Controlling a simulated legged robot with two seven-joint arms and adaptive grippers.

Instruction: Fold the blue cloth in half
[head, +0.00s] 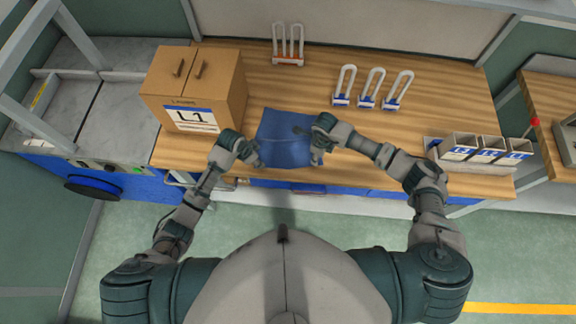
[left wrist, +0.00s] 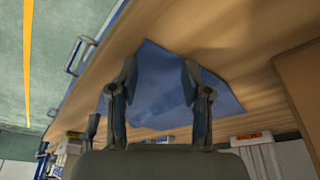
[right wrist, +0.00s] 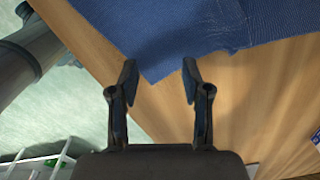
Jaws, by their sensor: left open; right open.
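The blue cloth (head: 285,140) lies spread on the wooden table near its front edge, roughly square, with a faint crease line across it. My left gripper (head: 258,163) is open by the cloth's lower left side; in the left wrist view the cloth (left wrist: 160,75) shows between and beyond the open fingers (left wrist: 160,78). My right gripper (head: 308,145) is open over the cloth's right side and hides part of it. In the right wrist view a corner of the cloth (right wrist: 180,35) lies just beyond the open fingers (right wrist: 160,80). Neither gripper holds the cloth.
A brown cabinet box labelled L1 (head: 195,85) stands left of the cloth. Several white padlock-like pieces (head: 370,90) stand at the back, beside a red-based rack (head: 288,45). Labelled bins (head: 485,148) stand at the right. The table right of the cloth is clear.

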